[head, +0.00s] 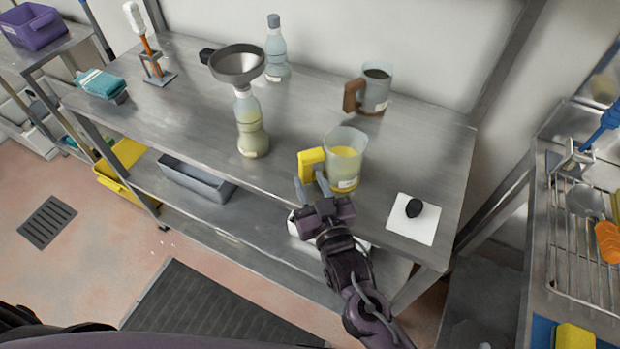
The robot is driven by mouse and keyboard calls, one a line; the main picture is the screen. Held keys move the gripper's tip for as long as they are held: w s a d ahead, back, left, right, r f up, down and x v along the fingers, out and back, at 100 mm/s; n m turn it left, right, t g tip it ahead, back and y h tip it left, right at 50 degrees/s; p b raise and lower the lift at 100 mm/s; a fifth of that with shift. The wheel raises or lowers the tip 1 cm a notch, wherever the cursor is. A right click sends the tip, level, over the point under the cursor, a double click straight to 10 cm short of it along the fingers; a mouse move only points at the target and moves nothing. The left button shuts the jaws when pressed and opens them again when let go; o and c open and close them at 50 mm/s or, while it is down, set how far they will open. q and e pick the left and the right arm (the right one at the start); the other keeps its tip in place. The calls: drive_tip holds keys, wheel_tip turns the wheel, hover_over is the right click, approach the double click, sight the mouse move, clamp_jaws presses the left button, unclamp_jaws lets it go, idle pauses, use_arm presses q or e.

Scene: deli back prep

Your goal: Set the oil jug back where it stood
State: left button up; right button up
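The oil jug (346,169) is a clear jug with yellow liquid and a yellow handle (309,163). It is upright at the front of the steel table, right of the middle; I cannot tell whether its base touches the top. My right gripper (312,188) comes from the front, with its fingers on both sides of the handle's lower part, and appears closed on it. A bottle (251,130) holding some yellowish liquid, with a grey funnel (238,64) in its neck, stands to the left. My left gripper is out of view.
A brown-handled jug (375,92) with dark contents stands behind. A white square with a black object (414,208) lies to the right. A second bottle (277,52) stands at the back.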

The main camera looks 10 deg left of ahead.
drive_tip(key=shift+p+v, duration=0.6)
drive_tip(key=shift+v, duration=0.7)
drive_tip(key=shift+s, duration=0.1)
